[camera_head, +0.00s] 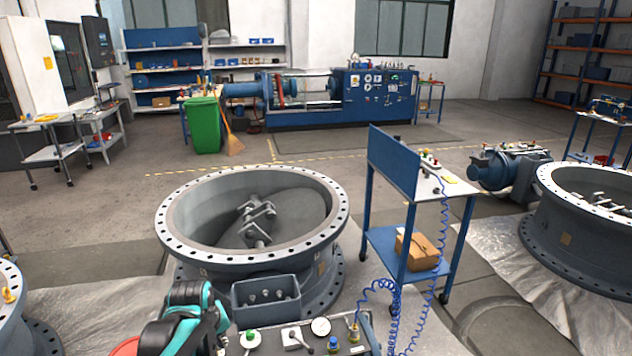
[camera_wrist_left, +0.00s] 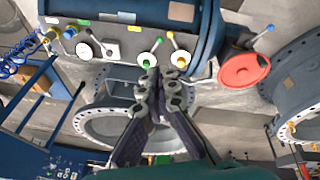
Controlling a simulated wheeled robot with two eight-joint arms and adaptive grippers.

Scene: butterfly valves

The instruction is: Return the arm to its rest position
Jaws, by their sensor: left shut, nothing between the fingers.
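My left arm's teal and black end (camera_head: 190,318) shows at the bottom of the head view, left of a valve control panel (camera_head: 305,340). Its fingertips cannot be made out there. In the left wrist view my left gripper (camera_wrist_left: 160,88) is shut and empty, its grey fingers together. My right gripper is not in view.
A red handwheel (camera_wrist_left: 243,71) sits beside the panel. A blue trolley (camera_head: 395,165) with a coiled blue hose (camera_head: 445,210) stands right of the valve. Another valve (camera_head: 585,235) is at the right. A green bin (camera_head: 203,125) stands further back, with open floor before it.

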